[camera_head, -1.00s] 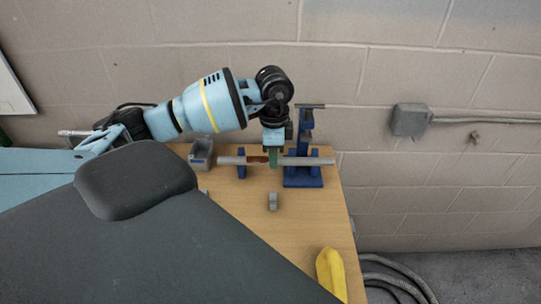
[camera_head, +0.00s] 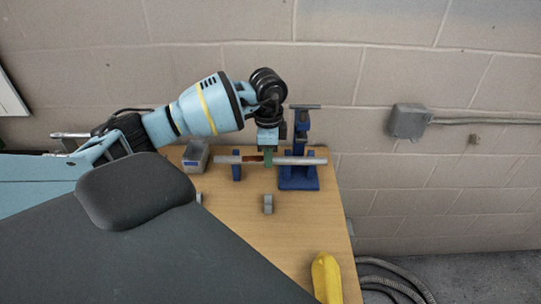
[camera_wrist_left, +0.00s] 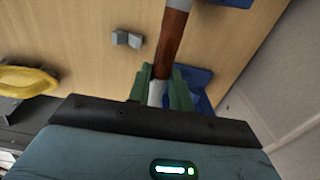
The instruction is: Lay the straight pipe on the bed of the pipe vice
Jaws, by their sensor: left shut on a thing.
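The straight pipe (camera_head: 292,160), grey with a reddish-brown stretch, lies roughly level across the picture at the back of the table. My left gripper (camera_head: 267,154) reaches down from above and is shut on it near the brown stretch. In the left wrist view the green fingers (camera_wrist_left: 163,88) are on either side of the pipe (camera_wrist_left: 173,40). The blue pipe vice (camera_head: 299,177) stands behind or under the pipe's right part. I cannot tell whether the pipe touches its bed. My right gripper is not in view.
A blue support (camera_head: 237,172) stands by the pipe's left part. A grey box (camera_head: 195,156) is at the back left. A small grey block (camera_head: 268,204) and a yellow object (camera_head: 326,278) are on the table (camera_head: 290,230). The wall is close behind.

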